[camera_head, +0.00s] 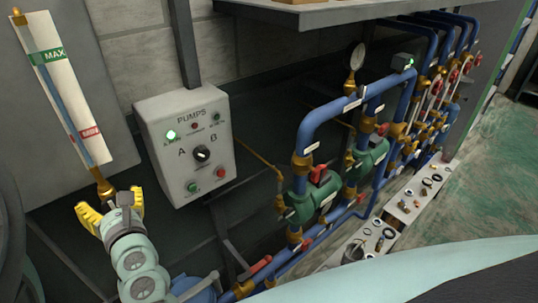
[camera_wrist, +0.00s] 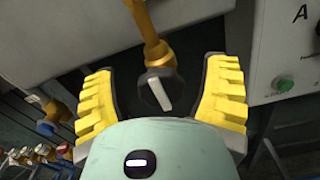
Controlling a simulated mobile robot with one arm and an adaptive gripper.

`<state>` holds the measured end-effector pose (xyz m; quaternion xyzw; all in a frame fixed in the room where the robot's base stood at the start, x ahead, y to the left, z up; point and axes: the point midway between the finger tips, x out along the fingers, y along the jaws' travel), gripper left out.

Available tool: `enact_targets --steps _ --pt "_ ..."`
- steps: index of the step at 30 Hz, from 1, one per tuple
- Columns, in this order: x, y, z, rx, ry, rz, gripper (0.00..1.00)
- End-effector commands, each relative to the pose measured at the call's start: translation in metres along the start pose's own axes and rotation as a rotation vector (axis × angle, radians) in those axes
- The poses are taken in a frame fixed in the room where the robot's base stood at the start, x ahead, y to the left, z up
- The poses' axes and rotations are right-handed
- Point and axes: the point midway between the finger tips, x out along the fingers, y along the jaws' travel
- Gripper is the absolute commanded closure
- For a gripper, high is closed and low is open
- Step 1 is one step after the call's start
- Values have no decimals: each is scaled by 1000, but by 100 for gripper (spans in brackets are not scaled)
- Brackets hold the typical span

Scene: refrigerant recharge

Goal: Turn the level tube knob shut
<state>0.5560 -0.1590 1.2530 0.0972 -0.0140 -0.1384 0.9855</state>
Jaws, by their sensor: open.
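The level tube (camera_head: 62,106) runs down a white plate with a green MAX mark and a red MIN mark at the left in the head view. A brass fitting (camera_head: 104,188) is at its lower end. In the wrist view the knob (camera_wrist: 158,90) is dark and round with a white bar, tilted a little from upright, below a brass pipe. My gripper (camera_head: 112,207) is open at the tube's lower end. Its yellow fingers stand either side of the knob in the wrist view, with visible gaps. I cannot tell the knob's exact depth between them.
A pump control box (camera_head: 190,143) with a green light, buttons and a selector is right of the tube. Blue pipes (camera_head: 340,106) with green pumps (camera_head: 313,200) and red handles stand further right. White trays (camera_head: 420,190) with small parts lie along the floor.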

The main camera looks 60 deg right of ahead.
Motion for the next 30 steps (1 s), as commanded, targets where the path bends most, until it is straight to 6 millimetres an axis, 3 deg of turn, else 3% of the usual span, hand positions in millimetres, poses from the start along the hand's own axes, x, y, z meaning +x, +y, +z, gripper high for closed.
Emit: enact_targets --steps 6,26,30 --pt "0 0 0 0 0 1 26" --pt "0 0 0 0 -1 0 94" --pt "0 0 0 1 0 0 94"
